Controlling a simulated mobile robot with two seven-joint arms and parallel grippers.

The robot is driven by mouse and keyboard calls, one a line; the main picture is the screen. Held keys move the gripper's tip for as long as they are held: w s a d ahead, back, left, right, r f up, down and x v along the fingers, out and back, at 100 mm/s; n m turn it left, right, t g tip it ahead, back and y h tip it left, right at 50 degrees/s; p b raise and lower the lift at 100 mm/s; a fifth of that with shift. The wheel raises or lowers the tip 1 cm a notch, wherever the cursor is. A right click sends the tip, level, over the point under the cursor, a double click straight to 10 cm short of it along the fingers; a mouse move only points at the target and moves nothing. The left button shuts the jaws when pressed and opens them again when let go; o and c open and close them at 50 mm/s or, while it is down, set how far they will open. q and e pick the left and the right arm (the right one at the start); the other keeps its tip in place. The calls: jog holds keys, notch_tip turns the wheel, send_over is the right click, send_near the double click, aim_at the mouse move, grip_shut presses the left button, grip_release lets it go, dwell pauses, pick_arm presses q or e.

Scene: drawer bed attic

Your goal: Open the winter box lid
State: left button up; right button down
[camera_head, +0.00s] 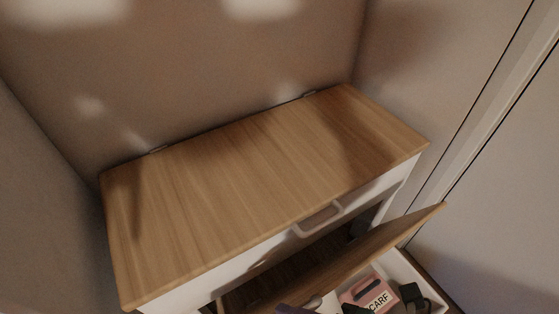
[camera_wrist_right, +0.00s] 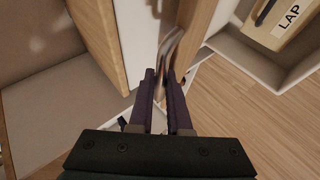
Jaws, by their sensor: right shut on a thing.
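A wooden panel (camera_head: 370,248) stands tilted at the lower right in the head view, with a pale handle (camera_head: 315,302) low on it. I cannot tell for certain whether it is the winter box lid. In the right wrist view, my right gripper (camera_wrist_right: 167,82) is shut on a curved metal handle (camera_wrist_right: 170,48) beside a wooden panel. Only a dark bit of this gripper shows at the bottom edge of the head view (camera_head: 292,309). A white-walled box (camera_head: 419,269) beside the panel holds a pink item marked "CARF" (camera_head: 366,293) and dark items. My left gripper is out of view.
A chest with a shut wooden top (camera_head: 250,190) fills the middle, with its own front handle (camera_head: 318,219) and hinges at the back wall. Walls close in behind and at both sides. A box marked "LAP" (camera_wrist_right: 283,22) and wooden floor (camera_wrist_right: 255,110) show in the wrist view.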

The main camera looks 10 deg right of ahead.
jog(key=c, duration=0.9)
grip_release()
jog(key=shift+o, duration=0.2)
jog(key=p+v, duration=0.5)
jog(key=v, duration=0.5)
jog(key=shift+f, duration=0.1)
